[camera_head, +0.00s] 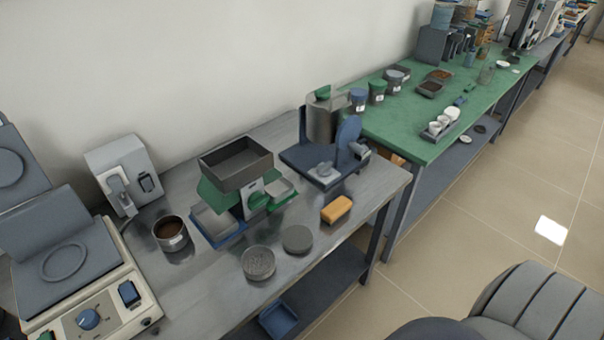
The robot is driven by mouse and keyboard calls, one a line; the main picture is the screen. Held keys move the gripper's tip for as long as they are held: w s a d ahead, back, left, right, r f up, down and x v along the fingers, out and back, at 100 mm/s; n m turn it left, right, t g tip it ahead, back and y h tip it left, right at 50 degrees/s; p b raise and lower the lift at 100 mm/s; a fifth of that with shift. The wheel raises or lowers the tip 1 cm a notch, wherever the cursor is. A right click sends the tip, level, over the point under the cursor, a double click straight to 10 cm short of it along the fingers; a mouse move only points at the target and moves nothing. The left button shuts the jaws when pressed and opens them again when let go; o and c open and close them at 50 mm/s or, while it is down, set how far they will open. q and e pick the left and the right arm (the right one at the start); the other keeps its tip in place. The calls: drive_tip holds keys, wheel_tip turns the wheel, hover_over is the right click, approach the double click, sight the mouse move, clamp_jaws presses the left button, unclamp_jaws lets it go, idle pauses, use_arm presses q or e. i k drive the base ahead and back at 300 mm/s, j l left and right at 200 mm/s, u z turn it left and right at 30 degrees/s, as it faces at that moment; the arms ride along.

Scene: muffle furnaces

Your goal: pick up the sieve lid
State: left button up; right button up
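A flat grey round disc, which looks like the sieve lid (297,239), lies on the grey metal table (222,278) near its front edge. A round sieve (258,263) with a speckled top sits just to its left and a little nearer the front. The two are close together, and the lid appears to be off the sieve. Neither of my grippers shows in the head view, so their state and distance from the lid cannot be seen.
An orange block (336,209) lies right of the lid. Behind stand a grey open tray (236,161) on a stand and a blue device (325,165) with a metal cylinder. A pot of brown material (170,234) stands left. A green-topped table (410,130) adjoins at right.

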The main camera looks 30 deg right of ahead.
sight(296, 239)
drive_tip(key=z, duration=0.95)
